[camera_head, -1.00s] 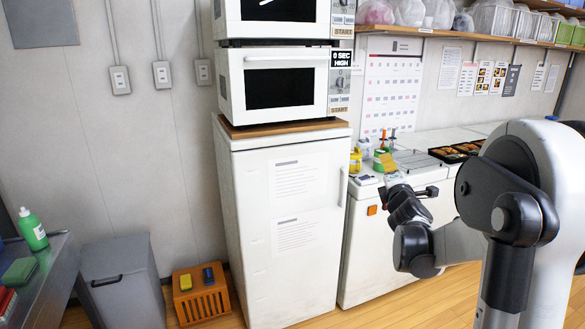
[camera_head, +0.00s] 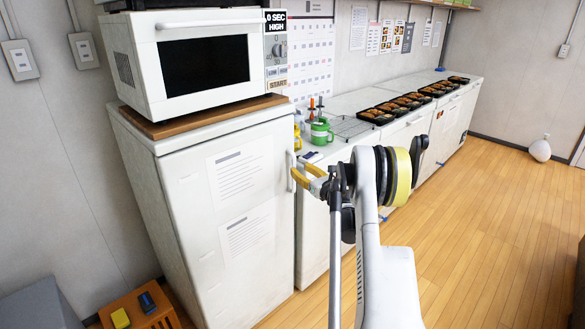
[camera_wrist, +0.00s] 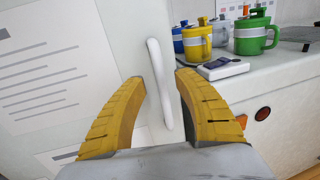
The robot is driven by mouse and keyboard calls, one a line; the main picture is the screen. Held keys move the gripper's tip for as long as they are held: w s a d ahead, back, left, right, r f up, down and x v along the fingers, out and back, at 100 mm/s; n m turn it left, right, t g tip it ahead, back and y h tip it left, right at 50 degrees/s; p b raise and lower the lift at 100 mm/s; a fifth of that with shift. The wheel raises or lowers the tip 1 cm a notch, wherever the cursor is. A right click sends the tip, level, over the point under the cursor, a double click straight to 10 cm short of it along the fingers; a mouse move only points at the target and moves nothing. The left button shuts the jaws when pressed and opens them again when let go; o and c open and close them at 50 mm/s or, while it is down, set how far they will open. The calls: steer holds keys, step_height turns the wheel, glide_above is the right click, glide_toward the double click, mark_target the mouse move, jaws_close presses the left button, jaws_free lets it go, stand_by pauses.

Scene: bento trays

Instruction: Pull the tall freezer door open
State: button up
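The tall white freezer (camera_head: 135,190) has its door (camera_head: 262,255) shut, with two paper notices on it. Its white vertical handle (camera_head: 290,172) is near the door's right edge. It also shows in the wrist view as a pale bar (camera_wrist: 154,60). My gripper (camera_head: 300,172) has yellow fingers and is right at the handle. In the wrist view my gripper (camera_wrist: 160,84) is open, with one finger on each side of the handle. A gap shows between the handle and each finger.
A white microwave (camera_head: 130,50) stands on the freezer's wooden top. To the right, a counter (camera_head: 340,100) holds a green mug (camera_head: 320,133) and several black food trays (camera_head: 376,116). An orange crate (camera_head: 135,303) stands at the freezer's left.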

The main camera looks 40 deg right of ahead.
mark_target(295, 165)
steer(key=w, duration=0.3)
steer(key=w+b, duration=0.1)
steer(key=w, duration=0.1)
steer(key=shift+d, duration=0.25)
steer(key=shift+c, duration=0.5)
jaws_close()
